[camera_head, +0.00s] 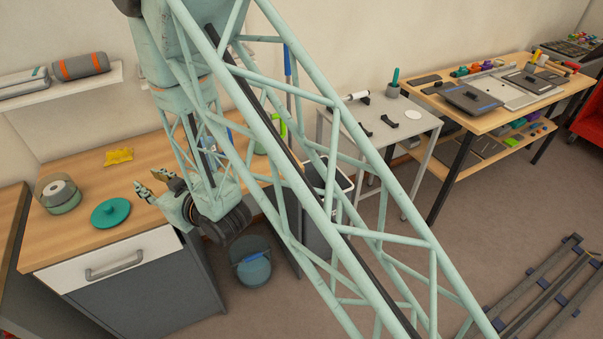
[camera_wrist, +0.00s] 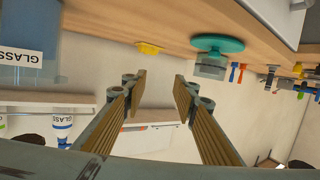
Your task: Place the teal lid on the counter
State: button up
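The wrist view, which looks upside down, also shows the lid (camera_wrist: 217,44). My gripper (camera_head: 151,184) is just to the right of the lid, with its fingers pointing left. It is open and empty in the wrist view (camera_wrist: 160,76), with a clear gap between the fingers. No contact with the lid shows.
A clear jar (camera_head: 60,195) with a white roll inside stands left of the lid. A yellow cloth (camera_head: 119,156) lies behind it. A shelf (camera_head: 70,82) holds a rolled grey-orange bundle. A bin (camera_head: 251,264) stands on the floor. The counter between lid and cloth is free.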

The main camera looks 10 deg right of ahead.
jog(key=w+d+r+m+h, duration=0.1)
jog(key=w+d+r+h, duration=0.25)
jog(key=d+r, duration=0.35)
jog(key=s+d+r+m+h, duration=0.15)
jog(key=d+r, duration=0.25)
jog(key=d, duration=0.5)
jog(key=d+r+m+h, duration=0.1)
jog(key=d+r+h, duration=0.1)
jog(key=d+r, duration=0.5)
jog(key=s+d+r+m+h, duration=0.1)
jog(key=d+r+m, duration=0.1)
jog(key=d, duration=0.9)
jog(key=s+d+r+m+g+h, duration=0.2)
jog(key=s+d+r, duration=0.2)
jog(key=s+d, duration=0.75)
jog(key=s+d+r+m+g+h, duration=0.2)
jog(key=s+d+r, duration=0.2)
jog(key=s+d, duration=0.8)
jog(key=s+g, duration=0.2)
jog(key=s, duration=1.4)
jog(key=shift+s+r+m, duration=0.3)
jog(key=shift+r+m, duration=0.15)
